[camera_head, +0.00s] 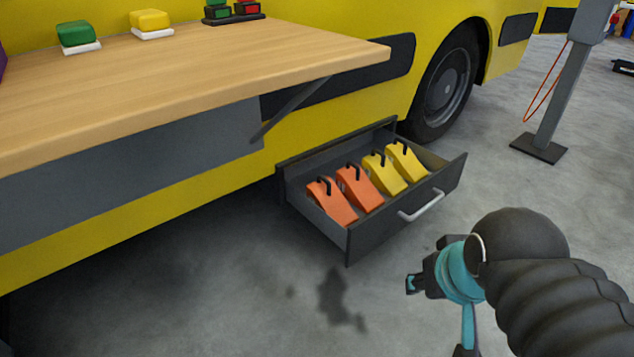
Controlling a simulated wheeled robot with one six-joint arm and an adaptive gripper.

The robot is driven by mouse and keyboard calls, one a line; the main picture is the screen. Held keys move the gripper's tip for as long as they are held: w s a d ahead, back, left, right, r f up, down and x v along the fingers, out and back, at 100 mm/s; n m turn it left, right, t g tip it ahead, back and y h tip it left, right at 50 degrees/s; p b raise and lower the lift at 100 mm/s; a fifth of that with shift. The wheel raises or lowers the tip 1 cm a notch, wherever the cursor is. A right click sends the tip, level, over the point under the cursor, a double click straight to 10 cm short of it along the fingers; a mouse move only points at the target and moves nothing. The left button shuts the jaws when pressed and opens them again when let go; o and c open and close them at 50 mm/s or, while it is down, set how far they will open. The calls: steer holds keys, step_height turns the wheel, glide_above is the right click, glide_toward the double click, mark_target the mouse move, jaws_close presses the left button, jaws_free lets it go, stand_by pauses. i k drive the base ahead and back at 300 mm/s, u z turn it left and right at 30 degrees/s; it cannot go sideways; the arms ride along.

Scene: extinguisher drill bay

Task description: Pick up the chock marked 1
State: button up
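Several wedge-shaped chocks with black handles lie in a row in an open dark grey drawer (367,232). From left to right there is an orange chock (334,204), a second orange chock (362,190), a yellow chock (387,176) and a second yellow chock (408,163). No number can be read on any of them, so I cannot tell which is marked 1. My gripper (413,284) is in front of the drawer at the lower right, apart from the chocks. It is seen from the side and I cannot tell whether its fingers are open.
The drawer has a light handle (422,206) on its front. A wooden worktop (200,80) with a slanted brace (291,109) overhangs to the left. A wheel (447,85) stands behind the drawer, and a grey post (562,95) to the right. The floor before the drawer is clear.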

mark_target(355, 185)
steer(key=u, duration=0.1)
steer(key=i, duration=0.7)
steer(key=z, duration=0.65)
steer(key=i, duration=0.5)
steer(key=z, duration=0.55)
